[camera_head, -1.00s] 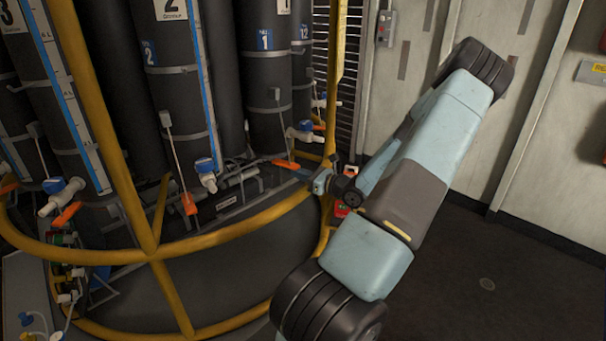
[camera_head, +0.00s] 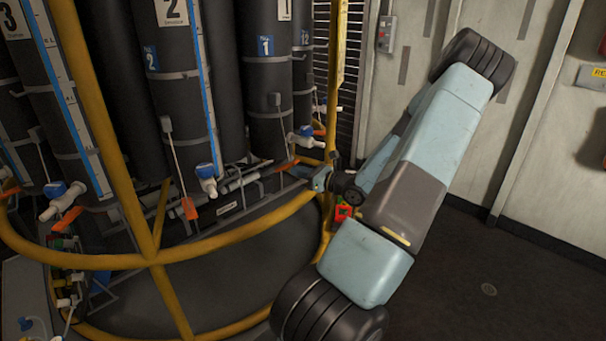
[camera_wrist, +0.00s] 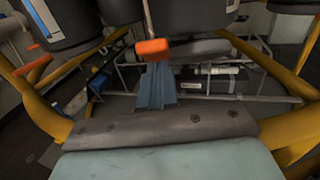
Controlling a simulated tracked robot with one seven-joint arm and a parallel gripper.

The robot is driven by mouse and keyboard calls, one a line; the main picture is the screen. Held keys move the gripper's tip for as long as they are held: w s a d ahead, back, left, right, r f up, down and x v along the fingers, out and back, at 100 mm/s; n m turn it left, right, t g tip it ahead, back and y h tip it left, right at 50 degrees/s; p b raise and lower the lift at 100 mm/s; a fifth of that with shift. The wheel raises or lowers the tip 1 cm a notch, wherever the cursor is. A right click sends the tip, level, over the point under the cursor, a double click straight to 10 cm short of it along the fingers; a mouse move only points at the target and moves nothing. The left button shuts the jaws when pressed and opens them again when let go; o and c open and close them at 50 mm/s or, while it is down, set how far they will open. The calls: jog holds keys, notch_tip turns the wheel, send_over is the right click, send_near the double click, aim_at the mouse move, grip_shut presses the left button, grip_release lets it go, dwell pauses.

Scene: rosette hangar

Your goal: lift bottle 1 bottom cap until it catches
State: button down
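Bottle 1 (camera_head: 268,95) is a tall dark cylinder with a blue "1" label, standing in the yellow-framed rack. An orange handle (camera_head: 287,165) sits at its foot, on the end of a thin rod; the bottom cap itself I cannot make out clearly. My gripper (camera_head: 303,173) reaches in from the right, its tips close to this handle. In the wrist view the orange handle (camera_wrist: 152,48) covers the ends of my blue-grey fingers (camera_wrist: 156,82). The fingers look close together. Whether they grip the handle or only lie under it, I cannot tell.
Yellow rails (camera_head: 215,243) curve around the rack, one close to my wrist. Bottle 2 (camera_head: 180,100) stands left with its own orange handle (camera_head: 190,208). A white-and-blue valve (camera_head: 306,137) juts out above my gripper. Open floor (camera_head: 490,250) lies to the right.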

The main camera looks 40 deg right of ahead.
jog(key=shift+w+a, duration=0.1)
jog(key=shift+a, duration=0.1)
jog(key=shift+s+d+f, duration=0.1)
jog(key=shift+s+f, duration=0.05)
jog(key=shift+f, duration=0.55)
jog(key=shift+s+f, duration=0.1)
jog(key=shift+f, duration=0.6)
jog(key=v, duration=1)
dwell(0.4)
jog(key=shift+d, duration=0.1)
dwell(0.3)
